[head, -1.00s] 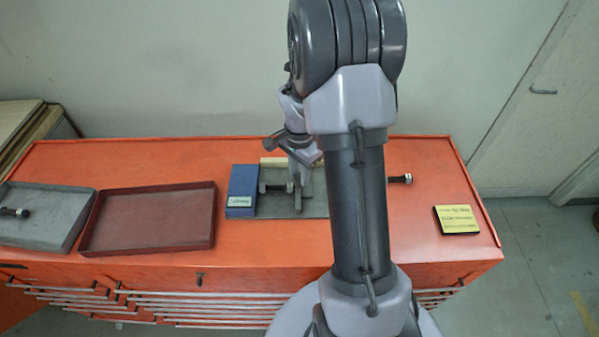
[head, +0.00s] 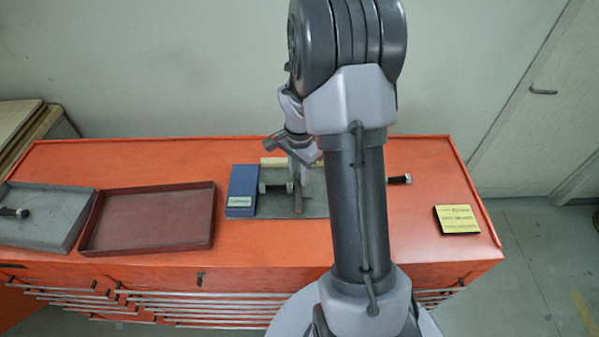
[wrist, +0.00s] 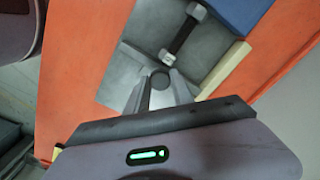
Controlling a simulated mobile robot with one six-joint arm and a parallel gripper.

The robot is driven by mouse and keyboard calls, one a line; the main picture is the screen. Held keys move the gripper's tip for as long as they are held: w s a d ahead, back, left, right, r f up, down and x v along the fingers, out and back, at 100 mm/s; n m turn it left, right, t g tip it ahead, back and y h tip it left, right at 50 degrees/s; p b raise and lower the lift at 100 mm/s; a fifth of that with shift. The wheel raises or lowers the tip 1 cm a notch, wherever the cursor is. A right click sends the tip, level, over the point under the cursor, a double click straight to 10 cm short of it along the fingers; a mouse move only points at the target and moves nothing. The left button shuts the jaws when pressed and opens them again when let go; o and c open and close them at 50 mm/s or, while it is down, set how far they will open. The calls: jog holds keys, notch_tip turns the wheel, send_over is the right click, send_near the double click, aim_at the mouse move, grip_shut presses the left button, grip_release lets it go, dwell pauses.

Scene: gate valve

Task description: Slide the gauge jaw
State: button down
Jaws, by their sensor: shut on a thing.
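The gauge is a grey plate (head: 318,209) with a blue block (head: 242,188) at its left end. My gripper (head: 298,184) is over the plate, to the right of the blue block. In the wrist view my gripper (wrist: 160,88) is shut on the dark upright part of the gauge jaw (wrist: 160,79). A dark bolt with a pale head (head: 277,187) lies between the blue block and the jaw. In the wrist view the bolt (wrist: 184,38) has one end close to the jaw; I cannot tell if they touch. My arm hides the plate's right end.
A cream strip (wrist: 225,69) runs along the plate's back edge. A red tray (head: 150,244) and a grey tray (head: 58,232) holding a bolt stand left. Another bolt (head: 400,179) and a yellow card (head: 457,219) lie right on the orange cabinet top (head: 430,155).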

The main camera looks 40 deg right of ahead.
jog(key=s+d, duration=0.1)
jog(key=d, duration=0.1)
jog(key=s+d, duration=0.4)
jog(key=shift+d, duration=0.35)
jog(key=c, duration=1.2)
grip_release()
jog(key=shift+o, duration=0.5)
jog(key=shift+s+d, duration=0.15)
